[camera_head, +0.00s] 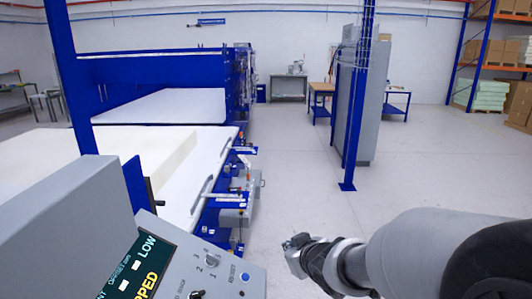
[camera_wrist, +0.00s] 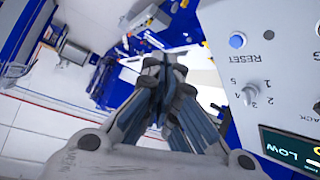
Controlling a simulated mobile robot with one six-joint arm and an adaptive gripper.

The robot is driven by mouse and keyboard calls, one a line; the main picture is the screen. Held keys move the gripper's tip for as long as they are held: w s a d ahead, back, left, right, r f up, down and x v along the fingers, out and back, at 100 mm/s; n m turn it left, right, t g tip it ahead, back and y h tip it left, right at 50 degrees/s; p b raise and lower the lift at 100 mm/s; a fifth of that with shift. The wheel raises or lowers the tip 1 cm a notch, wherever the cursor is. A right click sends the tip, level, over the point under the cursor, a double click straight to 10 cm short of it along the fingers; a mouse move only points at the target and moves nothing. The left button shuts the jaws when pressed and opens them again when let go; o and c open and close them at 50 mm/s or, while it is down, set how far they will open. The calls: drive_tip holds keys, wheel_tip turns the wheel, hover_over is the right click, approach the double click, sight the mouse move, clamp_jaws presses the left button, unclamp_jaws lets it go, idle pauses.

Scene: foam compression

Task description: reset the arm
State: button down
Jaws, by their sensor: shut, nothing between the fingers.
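My arm (camera_head: 415,255) reaches in from the lower right in the head view. My gripper (camera_head: 297,241) is at its left end, just right of the grey control panel (camera_head: 215,262) and apart from it in the picture. In the wrist view my gripper (camera_wrist: 165,68) is shut and empty, its fingers together. The control panel (camera_wrist: 262,75) is to the right of the fingers there, with a blue RESET button (camera_wrist: 237,40), a numbered selector knob (camera_wrist: 249,94) and part of a display (camera_wrist: 295,148). No finger touches the button.
A blue machine (camera_head: 150,75) with long white beds stands at the left. A grey cabinet (camera_head: 362,105) stands behind a blue post (camera_head: 350,150). Shelving with boxes (camera_head: 495,60) is at the far right. The grey floor (camera_head: 400,180) in the middle is clear.

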drive_tip(key=s+d+r+m+h, duration=0.3)
drive_tip(key=s+d, duration=0.4)
drive_tip(key=s, duration=0.1)
drive_tip(key=s+f+m+g+b, duration=0.1)
drive_tip(key=s+g, duration=0.1)
drive_tip(key=s, duration=0.9)
drive_tip(key=s+d+f+m+g+b, duration=0.1)
drive_tip(key=s+m+g+b, duration=0.1)
drive_tip(key=s, duration=1)
drive_tip(key=shift+f+g, duration=0.15)
drive_tip(key=shift+g, duration=0.55)
